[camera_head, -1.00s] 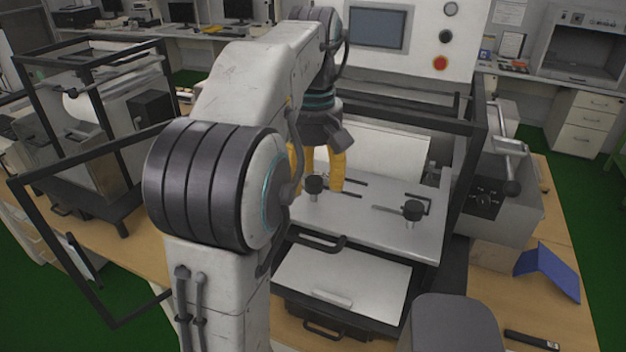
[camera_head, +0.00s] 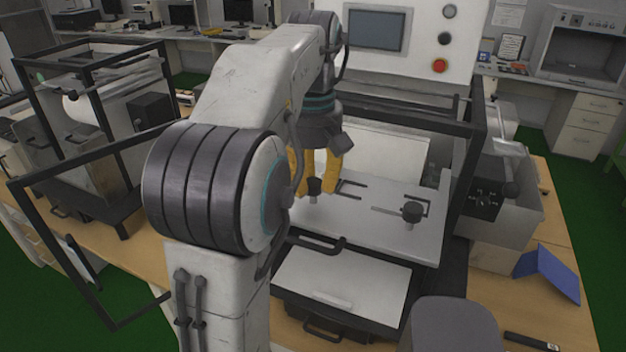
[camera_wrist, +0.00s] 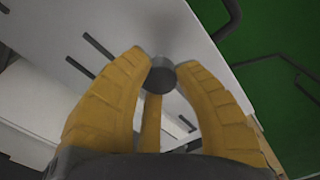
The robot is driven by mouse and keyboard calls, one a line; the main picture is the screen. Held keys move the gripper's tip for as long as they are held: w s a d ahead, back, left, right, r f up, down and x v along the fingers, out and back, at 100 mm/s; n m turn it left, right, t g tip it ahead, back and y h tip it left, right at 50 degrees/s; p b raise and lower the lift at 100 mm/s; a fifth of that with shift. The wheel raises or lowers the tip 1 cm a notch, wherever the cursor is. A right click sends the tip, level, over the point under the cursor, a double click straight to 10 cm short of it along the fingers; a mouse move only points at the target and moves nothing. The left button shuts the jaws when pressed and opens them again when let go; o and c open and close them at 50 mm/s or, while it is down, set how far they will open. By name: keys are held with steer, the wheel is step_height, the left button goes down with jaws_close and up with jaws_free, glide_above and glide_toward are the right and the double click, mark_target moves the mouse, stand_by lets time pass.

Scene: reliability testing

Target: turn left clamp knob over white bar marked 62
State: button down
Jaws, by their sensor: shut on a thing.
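The left clamp knob (camera_head: 314,187) is a dark round knob on a short post, on the light metal plate (camera_head: 365,232) of the machine. My gripper (camera_head: 316,185) has yellow fingers pointing down around this knob. In the wrist view the knob (camera_wrist: 161,75) sits between the tips of my gripper (camera_wrist: 160,72), which is shut on it. A similar right clamp knob (camera_head: 411,211) stands on the plate, apart from my gripper. I cannot make out a bar marked 62; no number is readable.
A dark frame (camera_head: 463,150) borders the plate at the right. A dark handle (camera_head: 325,245) sits at the plate's front edge, above a lower light panel (camera_head: 342,280). A control panel with a screen (camera_head: 376,30) stands behind. A blue folder (camera_head: 548,272) lies on the right bench.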

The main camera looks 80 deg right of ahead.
stand_by(0.3)
steer(key=m+p, duration=0.2)
steer(key=m, duration=0.2)
steer(key=m+p, duration=0.2)
steer(key=m, duration=0.3)
steer(key=m+p, duration=0.1)
steer(key=m, duration=0.3)
steer(key=shift+m, duration=0.4)
steer(key=shift+f+m, duration=0.1)
steer(key=shift+m, duration=2.1)
steer(key=c, duration=0.9)
jaws_free()
steer(key=shift+s, duration=0.1)
